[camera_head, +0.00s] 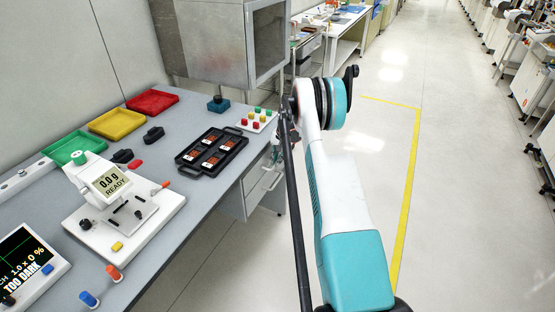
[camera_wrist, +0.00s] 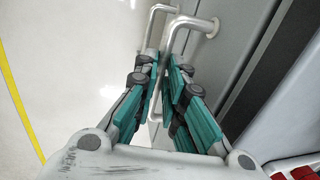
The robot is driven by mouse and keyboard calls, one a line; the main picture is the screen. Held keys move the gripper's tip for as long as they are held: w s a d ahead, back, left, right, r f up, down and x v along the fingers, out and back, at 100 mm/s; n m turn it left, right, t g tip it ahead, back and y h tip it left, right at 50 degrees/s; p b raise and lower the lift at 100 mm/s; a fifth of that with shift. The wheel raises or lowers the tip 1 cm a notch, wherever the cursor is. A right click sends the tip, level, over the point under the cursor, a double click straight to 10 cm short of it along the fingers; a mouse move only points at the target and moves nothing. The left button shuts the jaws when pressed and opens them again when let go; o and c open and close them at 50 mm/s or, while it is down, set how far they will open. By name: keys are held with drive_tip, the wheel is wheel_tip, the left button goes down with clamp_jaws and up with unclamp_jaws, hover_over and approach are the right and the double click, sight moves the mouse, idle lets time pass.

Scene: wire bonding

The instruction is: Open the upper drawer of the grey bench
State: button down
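My gripper (camera_wrist: 163,75) has its teal-padded fingers drawn in close on either side of a metal bar handle (camera_wrist: 172,38) on the grey bench's front. The nearer handle, apparently the upper drawer's, runs between the fingers, which look shut on it; the exact contact is partly hidden. A second bar handle (camera_wrist: 156,14) shows beyond it. In the head view the grey bench (camera_head: 222,180) has drawers (camera_head: 262,190) at its right end, which look shut. My gripper (camera_head: 284,130) is beside them, mostly hidden by my arm.
A metal cabinet (camera_head: 215,50) stands behind. The floor (camera_head: 375,150) to the right is clear, with a yellow line.

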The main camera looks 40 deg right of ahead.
drive_tip(key=s+d+b, duration=0.1)
drive_tip(key=s+d, duration=0.4)
drive_tip(key=s, duration=0.8)
drive_tip(key=s+d, duration=0.6)
drive_tip(key=s, duration=0.7)
drive_tip(key=shift+s+b, duration=0.15)
drive_tip(key=shift+b, duration=0.2)
drive_tip(key=c, duration=1.7)
unclamp_jaws()
drive_tip(key=shift+o, duration=0.2)
wheel_tip(320, 180, up, 12)
drive_tip(key=s, duration=0.2)
drive_tip(key=shift+d, duration=0.4)
drive_tip(key=shift+f, duration=0.1)
